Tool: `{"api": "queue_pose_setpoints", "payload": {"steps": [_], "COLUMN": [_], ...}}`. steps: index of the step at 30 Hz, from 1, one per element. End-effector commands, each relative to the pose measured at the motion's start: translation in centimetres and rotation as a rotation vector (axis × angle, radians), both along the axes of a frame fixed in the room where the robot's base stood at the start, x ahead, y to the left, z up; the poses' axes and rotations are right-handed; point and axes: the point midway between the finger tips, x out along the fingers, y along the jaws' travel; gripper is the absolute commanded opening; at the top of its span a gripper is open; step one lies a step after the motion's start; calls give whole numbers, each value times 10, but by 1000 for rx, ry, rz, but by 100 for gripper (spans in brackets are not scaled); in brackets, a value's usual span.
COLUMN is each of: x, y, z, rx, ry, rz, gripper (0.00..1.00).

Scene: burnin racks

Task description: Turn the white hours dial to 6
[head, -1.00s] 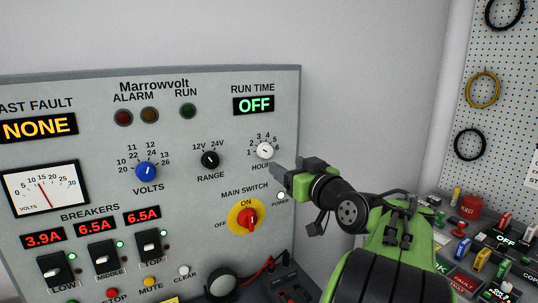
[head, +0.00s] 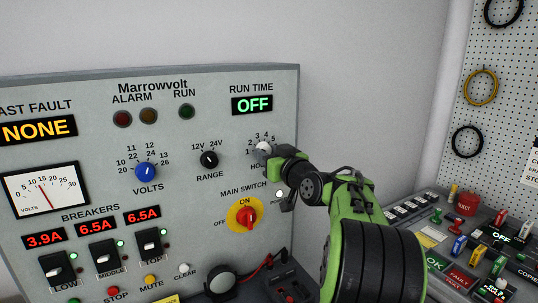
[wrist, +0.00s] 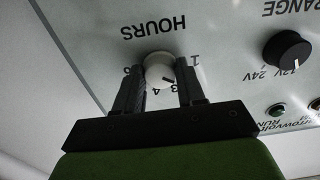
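The white hours dial (head: 263,146) is at the upper right of the grey panel, partly hidden by my gripper (head: 268,155) in the head view. In the upside-down wrist view the dial (wrist: 158,66) sits between the two dark fingers of my gripper (wrist: 160,72). The fingers are apart, one on each side of it; I cannot tell whether either touches. A dark mark on the dial points to the lower right there; the exact number is unclear. The run time display (head: 252,105) reads OFF.
The black range dial (head: 209,160) and blue volts dial (head: 146,171) are to the left. The red main switch (head: 248,216) on its yellow plate is just below my gripper. A bench with several coloured parts is at the right, below a pegboard (head: 510,100).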

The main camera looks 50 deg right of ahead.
Motion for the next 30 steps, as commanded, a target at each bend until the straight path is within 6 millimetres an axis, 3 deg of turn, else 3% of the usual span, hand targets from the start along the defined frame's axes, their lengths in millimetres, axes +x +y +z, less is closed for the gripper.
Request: {"api": "queue_pose_setpoints", "payload": {"steps": [1, 3, 14, 30], "x": [0, 0, 0, 0], "y": [0, 0, 1, 1], "z": [0, 0, 0, 2], "rx": [0, 0, 60, 488], "ry": [0, 0, -18, -153], "rz": [0, 0, 1, 1], "gripper": [18, 8, 8, 8]}}
